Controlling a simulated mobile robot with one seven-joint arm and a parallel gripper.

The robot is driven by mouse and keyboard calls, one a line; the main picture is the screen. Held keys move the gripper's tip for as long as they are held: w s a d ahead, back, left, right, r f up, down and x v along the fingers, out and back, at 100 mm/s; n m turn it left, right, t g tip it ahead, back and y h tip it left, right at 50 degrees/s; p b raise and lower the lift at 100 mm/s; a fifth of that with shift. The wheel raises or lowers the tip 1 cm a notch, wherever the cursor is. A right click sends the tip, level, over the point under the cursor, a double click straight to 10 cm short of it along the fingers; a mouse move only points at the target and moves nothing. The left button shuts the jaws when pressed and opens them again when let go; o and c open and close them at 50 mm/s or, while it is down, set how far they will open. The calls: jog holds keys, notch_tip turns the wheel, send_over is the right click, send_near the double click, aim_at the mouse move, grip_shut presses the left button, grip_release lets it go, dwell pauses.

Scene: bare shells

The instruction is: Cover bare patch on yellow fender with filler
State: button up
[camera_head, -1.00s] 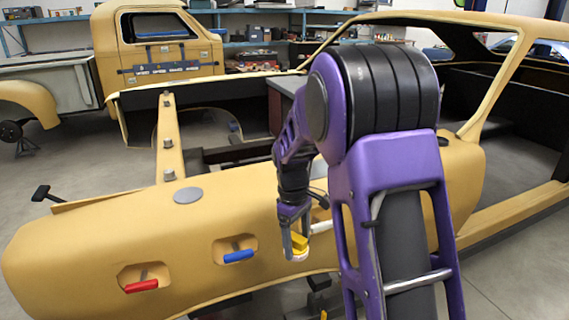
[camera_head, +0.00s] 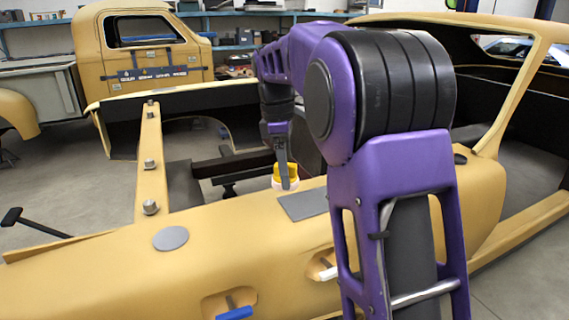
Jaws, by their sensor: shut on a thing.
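The yellow fender (camera_head: 240,240) stretches across the front of the head view. A flat grey round patch (camera_head: 171,238) lies on its top at the left. A flat grey four-sided patch (camera_head: 303,205) lies on top further right, partly hidden by my arm. My gripper (camera_head: 286,183) points down behind this right patch, near the fender's far edge. It is shut on a yellow thing with a white lower part (camera_head: 279,184), partly hidden by a finger. Its height above the fender is hard to tell.
A blue-handled tool (camera_head: 234,313) and a white-handled tool (camera_head: 328,272) sit in recesses in the fender's near side. A rail with several bolts (camera_head: 150,170) meets the fender at the left. Open frame space lies behind the fender. A yellow truck cab (camera_head: 150,50) stands behind.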

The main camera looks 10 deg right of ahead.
notch_tip(320, 180, down, 4)
jog(key=shift+s+r+b, duration=0.1)
jog(key=shift+s+b, duration=0.05)
jog(key=shift+b, duration=0.3)
jog(key=shift+f+b, duration=0.45)
jog(key=shift+f, duration=0.45)
jog(key=shift+f+b, duration=0.45)
jog(key=shift+f, duration=0.5)
jog(key=shift+d, duration=0.1)
